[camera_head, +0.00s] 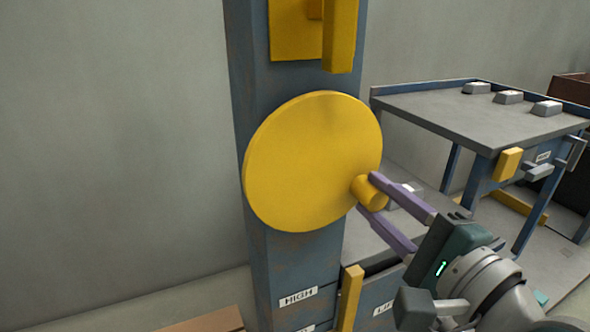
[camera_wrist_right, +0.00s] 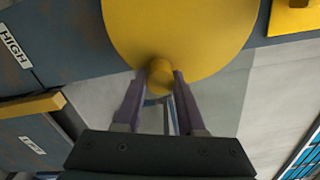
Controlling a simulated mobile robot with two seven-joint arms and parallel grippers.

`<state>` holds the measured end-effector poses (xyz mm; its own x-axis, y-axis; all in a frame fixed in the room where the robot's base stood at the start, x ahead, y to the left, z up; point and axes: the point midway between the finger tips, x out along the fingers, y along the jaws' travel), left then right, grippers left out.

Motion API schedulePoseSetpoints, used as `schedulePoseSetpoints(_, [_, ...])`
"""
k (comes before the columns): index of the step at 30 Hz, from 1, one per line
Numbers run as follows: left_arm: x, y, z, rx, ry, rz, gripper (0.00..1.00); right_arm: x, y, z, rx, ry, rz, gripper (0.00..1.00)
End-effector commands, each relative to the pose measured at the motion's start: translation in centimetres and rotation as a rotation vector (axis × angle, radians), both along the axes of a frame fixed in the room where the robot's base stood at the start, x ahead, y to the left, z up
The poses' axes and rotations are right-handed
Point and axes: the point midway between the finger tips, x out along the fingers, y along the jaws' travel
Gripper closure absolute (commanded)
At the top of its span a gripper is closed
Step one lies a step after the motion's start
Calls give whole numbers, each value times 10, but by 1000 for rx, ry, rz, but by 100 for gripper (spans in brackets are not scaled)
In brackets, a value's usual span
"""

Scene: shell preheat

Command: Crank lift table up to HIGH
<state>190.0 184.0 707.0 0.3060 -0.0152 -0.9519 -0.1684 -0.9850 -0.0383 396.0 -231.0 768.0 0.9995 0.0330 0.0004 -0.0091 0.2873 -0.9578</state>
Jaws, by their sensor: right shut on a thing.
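A round yellow crank wheel (camera_head: 305,150) is mounted on a blue-grey column (camera_head: 290,255). Its short yellow knob (camera_head: 367,194) sticks out at the wheel's lower right. My right gripper (camera_head: 370,200) has its purple fingers on either side of the knob and is shut on it; the right wrist view shows the knob (camera_wrist_right: 160,78) between the fingers. A HIGH label (camera_head: 298,297) is low on the column, and a yellow pointer bar (camera_head: 350,297) stands to its right, its top a little above the label. A second label (camera_head: 383,309) is partly hidden. My left gripper is not in view.
A grey-topped table (camera_head: 455,112) with blue legs stands at the right, with several metal ingots (camera_head: 508,97) along its back. A yellow bracket (camera_head: 312,30) is on the column above the wheel. The wall at left is bare.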

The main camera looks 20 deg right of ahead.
Motion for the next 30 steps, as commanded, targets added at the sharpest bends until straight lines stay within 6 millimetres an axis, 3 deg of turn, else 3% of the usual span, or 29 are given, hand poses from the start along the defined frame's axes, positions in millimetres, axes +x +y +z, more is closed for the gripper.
schedulePoseSetpoints(20, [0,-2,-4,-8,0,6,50,-1,3,-6,58,11,4,100])
schedulePoseSetpoints(21, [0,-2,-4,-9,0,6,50,-1,3,-6,58,11,4,57])
schedulePoseSetpoints(28, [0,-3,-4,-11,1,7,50,0,3,-5,58,6,2,31])
schedulePoseSetpoints(30, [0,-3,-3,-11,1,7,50,0,3,-5,58,5,2,31])
